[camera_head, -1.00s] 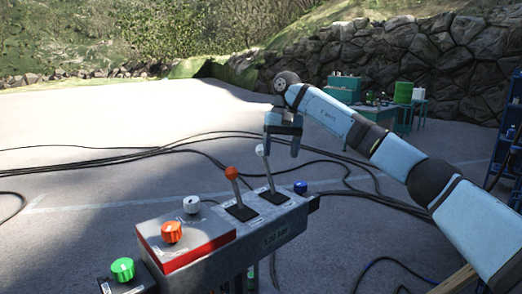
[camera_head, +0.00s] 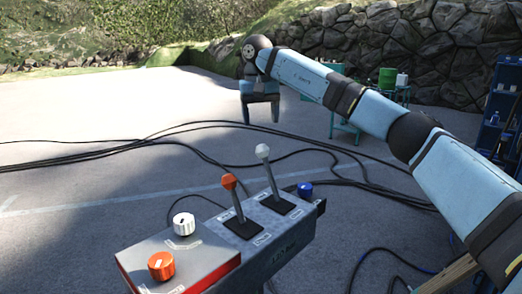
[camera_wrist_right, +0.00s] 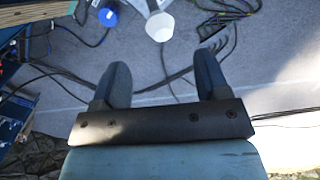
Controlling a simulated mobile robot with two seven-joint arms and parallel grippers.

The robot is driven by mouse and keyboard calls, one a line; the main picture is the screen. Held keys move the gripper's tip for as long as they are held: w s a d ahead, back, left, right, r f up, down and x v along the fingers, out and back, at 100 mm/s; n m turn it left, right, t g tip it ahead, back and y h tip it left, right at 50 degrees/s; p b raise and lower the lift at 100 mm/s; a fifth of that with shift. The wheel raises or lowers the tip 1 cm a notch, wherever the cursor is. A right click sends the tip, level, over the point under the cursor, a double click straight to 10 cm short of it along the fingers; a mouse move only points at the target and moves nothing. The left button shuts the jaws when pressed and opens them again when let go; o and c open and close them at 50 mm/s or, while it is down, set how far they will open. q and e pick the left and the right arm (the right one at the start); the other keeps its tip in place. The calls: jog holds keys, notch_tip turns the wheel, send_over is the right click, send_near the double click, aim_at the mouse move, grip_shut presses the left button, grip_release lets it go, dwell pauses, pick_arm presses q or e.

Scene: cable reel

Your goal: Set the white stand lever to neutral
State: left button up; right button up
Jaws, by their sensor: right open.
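The white stand lever (camera_head: 266,169) rises from a slotted plate on the grey control stand (camera_head: 285,250), its white knob on a thin metal shaft leaning to the left. The orange-knobbed lever (camera_head: 233,199) stands beside it on the left. My right gripper (camera_head: 261,115) is open and empty, above and beyond the white lever, fingers pointing down, apart from it. In the right wrist view, the white knob (camera_wrist_right: 160,27) shows near the top, past the open fingers (camera_wrist_right: 161,80). My left gripper is not in view.
A blue knob (camera_head: 305,190) sits at the stand's right end. Black cables (camera_head: 130,148) lie on the ground. A green table stands far back.

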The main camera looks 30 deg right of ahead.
aim_at(262, 151)
jog(key=f, duration=0.3)
jog(key=f+p, duration=0.1)
jog(key=f, duration=0.5)
jog(key=shift+w+d+f, duration=0.1)
jog(key=shift+d, duration=0.2)
jog(key=shift+f, duration=0.45)
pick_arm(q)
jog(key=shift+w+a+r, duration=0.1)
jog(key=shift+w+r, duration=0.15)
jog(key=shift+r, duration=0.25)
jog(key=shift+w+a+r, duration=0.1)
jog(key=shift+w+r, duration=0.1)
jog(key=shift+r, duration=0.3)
pick_arm(e)
jog(key=shift+c, duration=0.3)
